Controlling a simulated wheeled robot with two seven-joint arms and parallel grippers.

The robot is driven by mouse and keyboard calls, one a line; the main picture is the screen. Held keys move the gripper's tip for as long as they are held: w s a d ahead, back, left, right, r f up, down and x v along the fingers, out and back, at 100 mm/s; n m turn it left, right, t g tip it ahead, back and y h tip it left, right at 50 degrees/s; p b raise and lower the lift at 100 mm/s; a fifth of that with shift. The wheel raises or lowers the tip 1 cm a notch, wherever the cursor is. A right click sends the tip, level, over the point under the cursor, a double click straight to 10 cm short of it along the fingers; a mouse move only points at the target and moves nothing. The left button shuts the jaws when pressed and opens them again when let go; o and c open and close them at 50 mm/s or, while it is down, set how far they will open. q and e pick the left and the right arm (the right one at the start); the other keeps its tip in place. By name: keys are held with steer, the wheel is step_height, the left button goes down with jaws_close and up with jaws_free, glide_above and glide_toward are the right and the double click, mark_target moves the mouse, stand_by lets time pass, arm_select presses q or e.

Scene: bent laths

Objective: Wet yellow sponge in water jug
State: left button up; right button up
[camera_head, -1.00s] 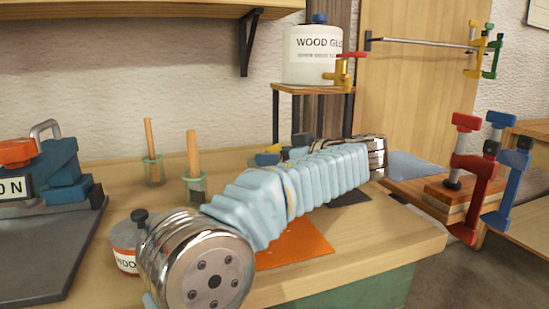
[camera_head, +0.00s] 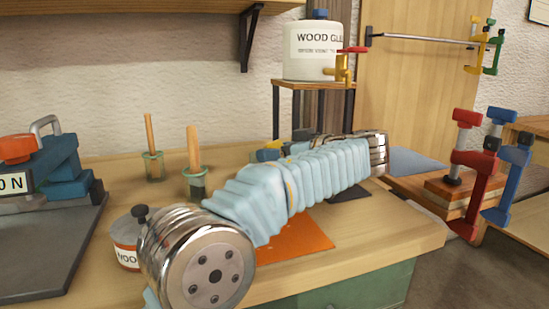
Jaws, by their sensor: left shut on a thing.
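My left arm, in a pale blue ribbed sleeve, crosses the middle of the head view and covers much of the bench behind it. My left gripper (camera_head: 284,149) is mostly hidden behind the sleeve, low over the back of the bench. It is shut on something. My right gripper is not in view.
Two glue pots with brushes (camera_head: 152,166) (camera_head: 196,185) and a can (camera_head: 126,243) stand on the bench (camera_head: 385,235). An orange sheet (camera_head: 300,240) lies under my arm. A wood glue container (camera_head: 311,55) stands on a raised shelf. Red and blue clamps (camera_head: 470,180) are at right.

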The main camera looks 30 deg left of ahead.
mark_target(279, 145)
arm_select(q)
steer(key=shift+w+d+f, duration=0.2)
steer(key=shift+d+f, duration=0.15)
steer(key=shift+f, duration=0.1)
steer(key=shift+w+r+p, duration=0.15)
steer(key=shift+r+p, duration=0.3)
steer(key=shift+r, duration=0.05)
steer(key=r+p, duration=0.1)
steer(key=r, duration=0.1)
steer(key=r+p, duration=0.2)
steer(key=r, duration=0.1)
steer(key=shift+a+r, duration=0.2)
steer(key=shift+r, duration=0.15)
stand_by(1.4)
step_height(279, 145, up, 2)
steer(key=shift+r+p, duration=0.25)
steer(key=shift+p, duration=0.5)
steer(key=shift+r, duration=0.8)
